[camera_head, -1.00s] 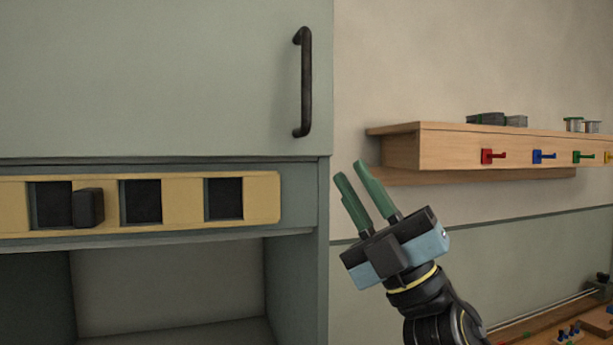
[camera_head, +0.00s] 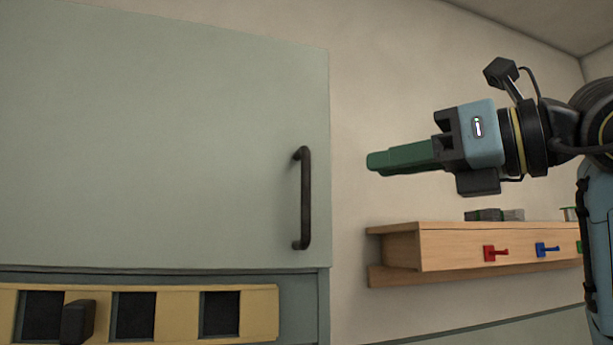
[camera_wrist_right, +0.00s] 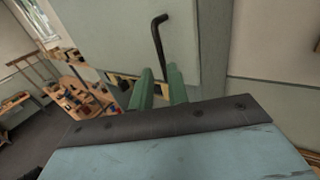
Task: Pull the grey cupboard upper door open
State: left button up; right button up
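The grey cupboard's upper door (camera_head: 150,140) is flat against the cupboard and looks shut in the head view. Its dark upright bar handle (camera_head: 306,200) is near the door's right edge. The handle also shows in the wrist view (camera_wrist_right: 158,42), beyond my fingertips. My right gripper (camera_head: 372,163) is raised to the right of the handle, level with its upper end, green fingers pointing left. The wrist view shows a gap between the two fingers (camera_wrist_right: 160,78), so it is open and empty, apart from the handle. My left gripper is not in view.
Below the door is a yellow panel (camera_head: 180,315) with dark square openings and a protruding dark block (camera_head: 77,321). A wooden wall shelf (camera_head: 450,247) with coloured pegs is below my right gripper. The wall between door and gripper is clear.

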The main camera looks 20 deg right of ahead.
aim_at(314, 176)
jog(key=p+x, duration=0.3)
jog(key=x, duration=0.8)
jog(key=shift+a+p, duration=0.2)
jog(key=shift+p, duration=0.2)
jog(key=shift+x, duration=0.75)
jog(key=shift+f, duration=0.1)
jog(key=shift+c, duration=0.4)
grip_shut()
